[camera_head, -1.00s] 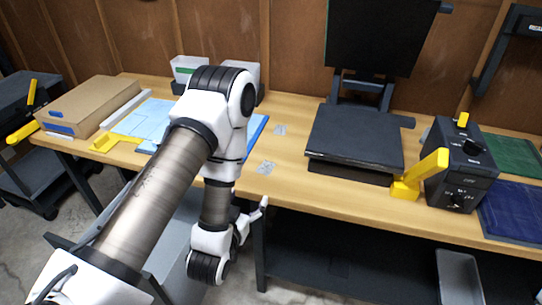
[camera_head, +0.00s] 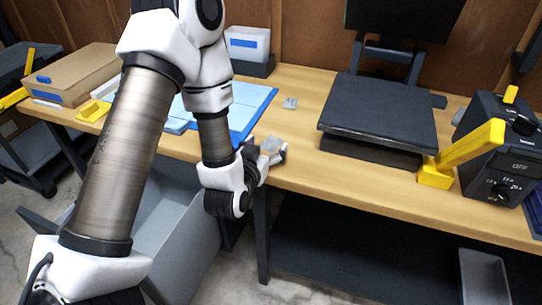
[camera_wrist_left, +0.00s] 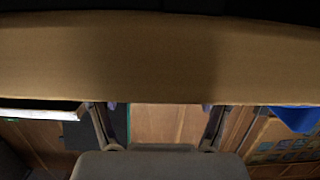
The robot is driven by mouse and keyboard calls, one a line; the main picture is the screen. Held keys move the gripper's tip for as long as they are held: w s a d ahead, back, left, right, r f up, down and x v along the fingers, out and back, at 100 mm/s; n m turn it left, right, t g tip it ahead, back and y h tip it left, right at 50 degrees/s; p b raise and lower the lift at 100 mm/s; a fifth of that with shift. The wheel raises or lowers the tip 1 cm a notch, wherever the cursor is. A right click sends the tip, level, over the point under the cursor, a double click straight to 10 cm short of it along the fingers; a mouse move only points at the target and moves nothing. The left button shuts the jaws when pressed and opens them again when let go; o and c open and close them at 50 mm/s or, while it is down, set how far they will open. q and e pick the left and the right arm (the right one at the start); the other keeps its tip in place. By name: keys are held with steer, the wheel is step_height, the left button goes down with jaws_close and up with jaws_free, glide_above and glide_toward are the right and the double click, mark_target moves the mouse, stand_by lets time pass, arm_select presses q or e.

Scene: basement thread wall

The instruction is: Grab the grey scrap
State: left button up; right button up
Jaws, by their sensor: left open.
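One small grey scrap (camera_head: 289,103) lies on the wooden tabletop, between the blue mat and the black flat machine. A second grey scrap (camera_head: 270,144) shows near the table's front edge, right at my left gripper's fingers. My left gripper (camera_head: 272,153) is open at that front edge; I cannot tell whether its fingers touch the scrap. In the left wrist view the two fingers (camera_wrist_left: 158,112) stand apart with nothing seen between them but brown wood behind. No scrap can be made out there. My right gripper is not in view.
The wooden table (camera_head: 310,178) has a bare strip along its front. A black flat machine (camera_head: 380,110), a yellow lever (camera_head: 465,150) and a black control box (camera_head: 495,140) stand to the right. A blue mat (camera_head: 250,105) and cardboard box (camera_head: 75,72) lie left. A grey bin (camera_head: 190,245) stands below.

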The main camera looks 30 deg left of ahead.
mark_target(271, 142)
arm_select(q)
steer(key=shift+p+x, duration=0.75)
steer(key=shift+w+a+f, duration=0.1)
steer(key=shift+w, duration=0.35)
steer(key=shift+s, duration=0.1)
steer(key=c, duration=0.9)
steer(key=shift+c, duration=0.2)
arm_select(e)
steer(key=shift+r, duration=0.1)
